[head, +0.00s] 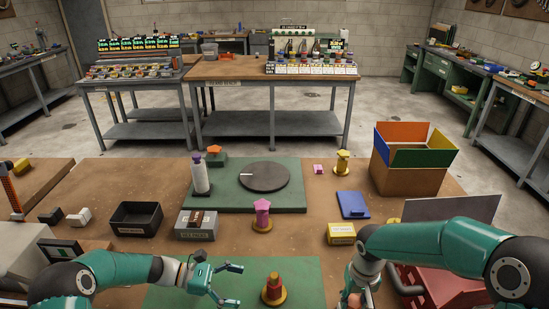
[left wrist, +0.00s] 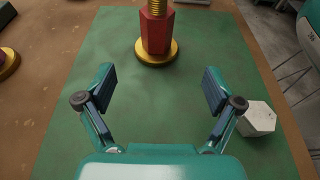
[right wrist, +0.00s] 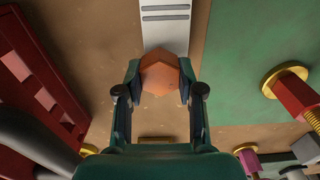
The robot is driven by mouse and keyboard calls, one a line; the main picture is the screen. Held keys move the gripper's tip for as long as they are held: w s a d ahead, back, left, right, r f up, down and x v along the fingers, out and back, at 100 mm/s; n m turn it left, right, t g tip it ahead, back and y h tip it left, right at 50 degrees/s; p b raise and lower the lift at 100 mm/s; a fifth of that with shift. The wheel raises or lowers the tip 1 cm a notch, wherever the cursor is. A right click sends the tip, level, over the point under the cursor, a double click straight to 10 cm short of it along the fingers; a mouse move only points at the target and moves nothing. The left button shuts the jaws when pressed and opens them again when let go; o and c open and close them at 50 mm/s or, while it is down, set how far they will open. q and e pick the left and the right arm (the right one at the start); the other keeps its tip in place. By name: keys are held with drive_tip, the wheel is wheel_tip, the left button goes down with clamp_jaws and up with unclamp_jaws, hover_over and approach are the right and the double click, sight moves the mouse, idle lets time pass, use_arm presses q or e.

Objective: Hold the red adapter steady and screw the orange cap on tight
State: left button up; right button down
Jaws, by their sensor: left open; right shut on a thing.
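The red adapter (head: 273,289) stands upright on a round yellow base on the green mat, its threaded brass top bare. It also shows in the left wrist view (left wrist: 155,32) and at the right of the right wrist view (right wrist: 298,95). My left gripper (head: 238,285) is open and empty, just left of the adapter and pointing at it; its fingers (left wrist: 160,85) are apart from it. My right gripper (right wrist: 160,75) is shut on the orange cap (right wrist: 160,76), right of the mat. In the head view my right arm mostly hides the cap.
A pale hexagonal block (left wrist: 257,118) lies on the green mat near my left gripper. A pink knob on a base (head: 262,214), a yellow box (head: 341,233) and a grey box (head: 196,225) stand behind. A red rack (head: 435,285) is at the right.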

sight(260, 295)
use_arm(q)
drive_tip(key=shift+w+d, duration=0.15)
drive_tip(key=shift+w, duration=0.15)
use_arm(e)
drive_tip(key=shift+w, duration=0.3)
use_arm(q)
drive_tip(key=shift+d+f, duration=0.1)
drive_tip(key=shift+d, duration=0.2)
use_arm(e)
drive_tip(key=shift+r, duration=0.1)
use_arm(q)
drive_tip(key=shift+d, duration=0.35)
use_arm(e)
drive_tip(key=shift+r, duration=0.1)
use_arm(q)
drive_tip(key=x, duration=0.4)
drive_tip(key=shift+d+f+p, duration=0.2)
drive_tip(key=shift+d+p, duration=0.1)
drive_tip(key=shift+p, duration=0.1)
use_arm(e)
drive_tip(key=shift+r, duration=0.25)
use_arm(q)
drive_tip(key=shift+b+x, duration=0.75)
drive_tip(key=shift+x, duration=0.3)
use_arm(e)
drive_tip(key=shift+f, duration=0.7)
use_arm(q)
drive_tip(key=shift+x, duration=0.8)
use_arm(e)
drive_tip(key=shift+f, duration=0.3)
